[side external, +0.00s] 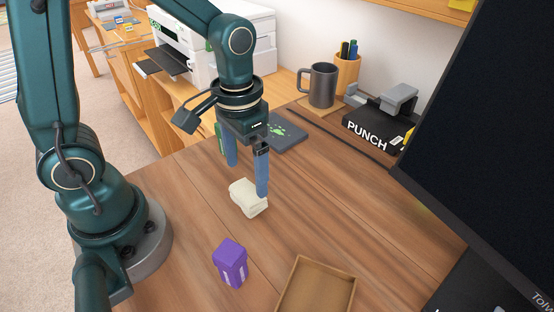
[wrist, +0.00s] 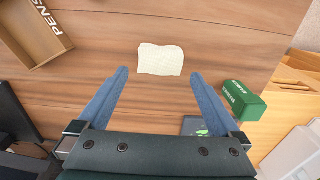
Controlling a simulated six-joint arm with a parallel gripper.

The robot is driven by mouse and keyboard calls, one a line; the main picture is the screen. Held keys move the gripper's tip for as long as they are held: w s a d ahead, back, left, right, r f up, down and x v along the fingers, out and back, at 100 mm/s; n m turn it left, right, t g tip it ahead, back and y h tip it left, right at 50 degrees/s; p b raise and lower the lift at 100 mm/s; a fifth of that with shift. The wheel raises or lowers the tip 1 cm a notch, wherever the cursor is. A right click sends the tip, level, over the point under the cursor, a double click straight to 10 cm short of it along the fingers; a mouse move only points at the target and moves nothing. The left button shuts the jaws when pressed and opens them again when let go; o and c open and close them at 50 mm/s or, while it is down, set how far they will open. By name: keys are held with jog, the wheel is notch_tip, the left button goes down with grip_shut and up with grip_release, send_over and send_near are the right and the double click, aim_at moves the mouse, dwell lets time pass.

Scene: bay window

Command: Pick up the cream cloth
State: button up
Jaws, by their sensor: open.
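The cream cloth (side external: 247,197) is a small folded pad lying on the wooden desk in the side external view. In the wrist view the cloth (wrist: 160,59) lies flat, ahead of the fingertips and between their lines. My gripper (side external: 247,180) is open with blue fingers pointing down. In the side external view one fingertip overlaps the cloth's right edge, and I cannot tell if it touches. In the wrist view my gripper (wrist: 158,72) is empty, with bare desk between the fingers.
A purple box (side external: 230,263) and an open wooden tray (side external: 318,288) stand nearer the front. A green box (wrist: 236,101) is beside the right finger. A mug (side external: 321,85), a black punch box (side external: 378,127) and a monitor (side external: 490,130) stand behind and right.

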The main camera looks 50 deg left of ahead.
aim_at(248, 190)
jog(key=shift+f, duration=2.35)
jog(key=shift+c, duration=0.3)
jog(key=c, duration=1.1)
jog(key=shift+c, duration=0.2)
jog(key=shift+r, duration=0.1)
jog(key=shift+r, duration=0.45)
notch_tip(248, 190, up, 3)
jog(key=shift+a+r, duration=0.15)
jog(key=shift+r, duration=0.05)
jog(key=s+a+r, duration=0.3)
jog(key=a+r, duration=0.3)
jog(key=a, duration=0.4)
jog(key=shift+s+a+r, duration=0.25)
jog(key=shift+s+a, duration=0.1)
jog(key=shift+a, duration=0.05)
